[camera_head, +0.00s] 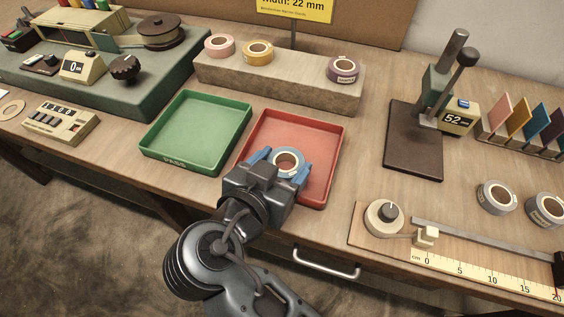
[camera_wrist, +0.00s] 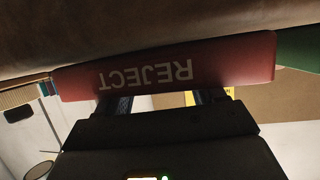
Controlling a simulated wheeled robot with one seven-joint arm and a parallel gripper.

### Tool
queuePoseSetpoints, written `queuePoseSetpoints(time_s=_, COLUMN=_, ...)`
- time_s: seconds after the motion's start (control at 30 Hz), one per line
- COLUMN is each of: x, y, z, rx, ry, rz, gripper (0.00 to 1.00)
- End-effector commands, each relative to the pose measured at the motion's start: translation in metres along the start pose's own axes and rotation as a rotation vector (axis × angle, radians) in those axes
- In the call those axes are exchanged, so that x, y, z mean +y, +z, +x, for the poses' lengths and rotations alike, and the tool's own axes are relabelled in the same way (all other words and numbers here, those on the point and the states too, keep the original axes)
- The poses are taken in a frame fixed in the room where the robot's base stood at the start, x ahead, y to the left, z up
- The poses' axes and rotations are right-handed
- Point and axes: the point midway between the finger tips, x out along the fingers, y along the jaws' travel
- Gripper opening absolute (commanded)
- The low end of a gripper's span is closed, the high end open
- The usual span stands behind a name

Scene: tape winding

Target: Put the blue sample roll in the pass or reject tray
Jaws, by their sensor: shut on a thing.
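The blue sample roll (camera_head: 289,152), a pale ring with a brown core, lies flat between the blue fingers of my gripper (camera_head: 286,162). My gripper is shut on it, over the front part of the red reject tray (camera_head: 333,150). I cannot tell whether the roll touches the tray floor. The green pass tray (camera_head: 180,163) stands to the left and is empty. In the wrist view, the red tray's front wall (camera_wrist: 250,60) shows REJECT upside down. It hides my fingertips and the roll there.
A wooden block (camera_head: 300,83) with several tape rolls stands behind the trays. A gauge stand (camera_head: 412,150) is to the right. A ruler fixture (camera_head: 470,270) lies at the front right, with two grey rolls (camera_head: 497,196) behind it. A counter (camera_head: 62,122) sits left of the green tray.

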Motion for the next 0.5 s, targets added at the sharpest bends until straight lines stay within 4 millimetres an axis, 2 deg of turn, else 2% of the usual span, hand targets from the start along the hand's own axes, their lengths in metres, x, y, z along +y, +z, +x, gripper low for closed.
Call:
queuePoseSetpoints(time_s=0.03, x=0.0000, y=0.0012, z=0.0004, rx=0.000, ry=0.000, rz=0.000, gripper=0.71)
queuePoseSetpoints(time_s=0.3, x=0.0002, y=0.0010, z=0.0003, rx=-0.001, ry=0.001, rz=-0.001, gripper=0.94)
queuePoseSetpoints(time_s=0.5, x=0.0004, y=0.0010, z=0.0002, rx=-0.002, ry=0.001, rz=-0.001, gripper=0.94)
